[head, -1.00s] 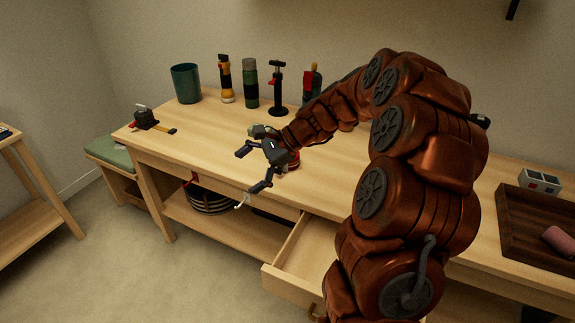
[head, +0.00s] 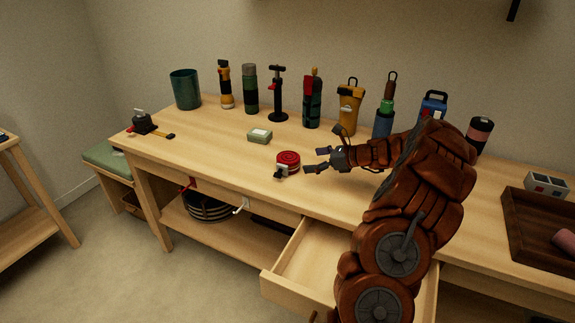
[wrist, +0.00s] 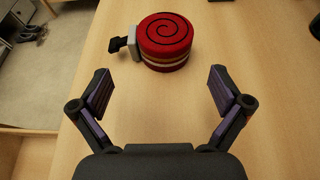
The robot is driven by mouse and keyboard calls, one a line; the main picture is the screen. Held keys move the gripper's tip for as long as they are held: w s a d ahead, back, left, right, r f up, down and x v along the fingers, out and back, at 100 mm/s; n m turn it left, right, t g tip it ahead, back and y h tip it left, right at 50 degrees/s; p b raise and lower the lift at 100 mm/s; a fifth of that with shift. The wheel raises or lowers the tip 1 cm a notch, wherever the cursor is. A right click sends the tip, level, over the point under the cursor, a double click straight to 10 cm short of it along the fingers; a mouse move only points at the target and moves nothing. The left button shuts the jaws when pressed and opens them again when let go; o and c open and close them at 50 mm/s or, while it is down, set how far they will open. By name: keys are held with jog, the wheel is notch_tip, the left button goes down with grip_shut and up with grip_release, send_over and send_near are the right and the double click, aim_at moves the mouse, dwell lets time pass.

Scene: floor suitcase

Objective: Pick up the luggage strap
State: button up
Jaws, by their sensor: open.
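The luggage strap (head: 288,159) is a red coil with a dark spiral on top and a grey and black buckle at its left. It lies flat on the wooden workbench (head: 225,148). In the wrist view the strap (wrist: 166,38) is ahead of the fingertips, roughly centred between them. My gripper (head: 312,160) is just to the right of the strap, its fingers spread and pointing at it. In the wrist view my gripper (wrist: 160,88) is open, with nothing between the fingers.
Several bottles and tools stand along the back, including a black pump (head: 278,95). An open drawer (head: 304,262) juts out in front. A dark tray (head: 540,232) is at the right.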

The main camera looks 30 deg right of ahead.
aim_at(295, 160)
jog(key=shift+x, duration=3.1)
jog(key=shift+c, duration=0.2)
jog(key=c, duration=1)
jog(key=shift+r, duration=0.1)
jog(key=shift+r, duration=0.95)
jog(key=c, duration=0.8)
notch_tip(295, 160, up, 8)
jog(key=shift+f+p, duration=0.1)
jog(key=shift+p, duration=0.2)
grip_shut()
